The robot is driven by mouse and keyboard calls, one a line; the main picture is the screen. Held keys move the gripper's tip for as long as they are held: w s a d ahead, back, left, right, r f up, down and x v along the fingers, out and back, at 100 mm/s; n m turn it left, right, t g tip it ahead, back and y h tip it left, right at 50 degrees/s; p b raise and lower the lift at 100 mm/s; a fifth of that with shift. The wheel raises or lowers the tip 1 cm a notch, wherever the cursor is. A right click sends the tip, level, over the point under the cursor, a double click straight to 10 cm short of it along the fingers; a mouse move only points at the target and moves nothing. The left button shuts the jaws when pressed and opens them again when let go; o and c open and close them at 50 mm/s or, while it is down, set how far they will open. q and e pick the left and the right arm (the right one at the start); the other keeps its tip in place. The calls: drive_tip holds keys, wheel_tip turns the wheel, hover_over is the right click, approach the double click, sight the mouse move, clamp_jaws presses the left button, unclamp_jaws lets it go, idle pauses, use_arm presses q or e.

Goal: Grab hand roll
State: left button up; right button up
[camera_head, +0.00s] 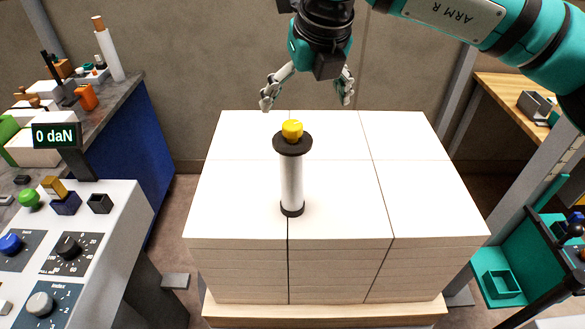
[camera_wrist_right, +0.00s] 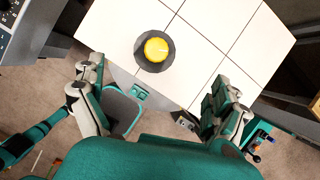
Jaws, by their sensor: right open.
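The hand roll (camera_head: 291,178) stands upright on the white stack of reams (camera_head: 345,190). It has a pale wrapped body, black discs at top and bottom and a yellow knob on top. In the right wrist view its yellow knob (camera_wrist_right: 156,50) and black disc show from above, beyond the fingertips and between their lines. My right gripper (camera_head: 307,92) is open and empty, above and behind the roll in the head view. It does not touch the roll. Its spread fingers also show in the right wrist view (camera_wrist_right: 160,90). My left gripper is not in view.
The stack rests on a wooden pallet (camera_head: 330,312). A control panel (camera_head: 70,250) with knobs and a "0 daN" display (camera_head: 56,135) stands at the left, before a cluttered bench. A teal tray (camera_head: 501,285) is at the lower right. The stack top around the roll is clear.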

sight(296, 125)
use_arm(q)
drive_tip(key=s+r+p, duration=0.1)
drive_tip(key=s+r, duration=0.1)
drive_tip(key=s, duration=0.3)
use_arm(e)
drive_tip(key=x, duration=0.3)
drive_tip(key=shift+a+f, duration=0.1)
drive_tip(key=shift+f, duration=0.15)
drive_tip(key=shift+p+x, duration=0.5)
drive_tip(key=shift+x, duration=0.65)
drive_tip(key=p+x, duration=0.1)
drive_tip(key=x, duration=0.2)
drive_tip(key=shift+w+a+f, duration=0.1)
drive_tip(key=shift+w+f, duration=0.05)
drive_tip(key=shift+w, duration=0.05)
drive_tip(key=p+x, duration=0.2)
drive_tip(key=x, duration=0.1)
drive_tip(key=p+x, duration=0.1)
drive_tip(key=shift+a+f, duration=0.15)
drive_tip(key=shift+a, duration=0.1)
drive_tip(key=shift+f, duration=0.4)
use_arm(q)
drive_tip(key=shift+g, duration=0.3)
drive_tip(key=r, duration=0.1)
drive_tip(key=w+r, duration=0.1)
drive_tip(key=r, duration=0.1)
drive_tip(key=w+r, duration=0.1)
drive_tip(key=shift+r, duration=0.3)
